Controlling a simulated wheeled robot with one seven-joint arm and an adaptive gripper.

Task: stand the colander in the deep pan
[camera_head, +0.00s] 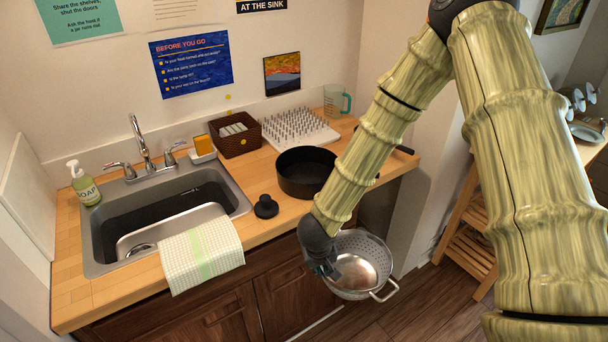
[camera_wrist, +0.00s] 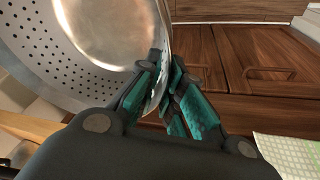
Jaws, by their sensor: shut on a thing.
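The colander (camera_head: 361,262) is a silver metal bowl with small holes and a loop handle at its lower right. It hangs in the air in front of the counter's front edge, its open side facing up toward the head camera. My gripper (camera_head: 326,268) is shut on its left rim. In the wrist view the rim of the colander (camera_wrist: 110,40) runs between the teal fingers of my gripper (camera_wrist: 165,92). The deep pan (camera_head: 300,180) is black and round, upright on the counter behind the colander and partly hidden by my arm. The pan looks empty.
The sink (camera_head: 240,200) lies left of the pan, with a checked towel (camera_head: 201,256) over its front edge. A black knob-like item (camera_head: 266,206) sits beside the pan. A peg rack (camera_head: 300,130), brown basket (camera_head: 235,141) and measuring jug (camera_head: 336,101) stand behind.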

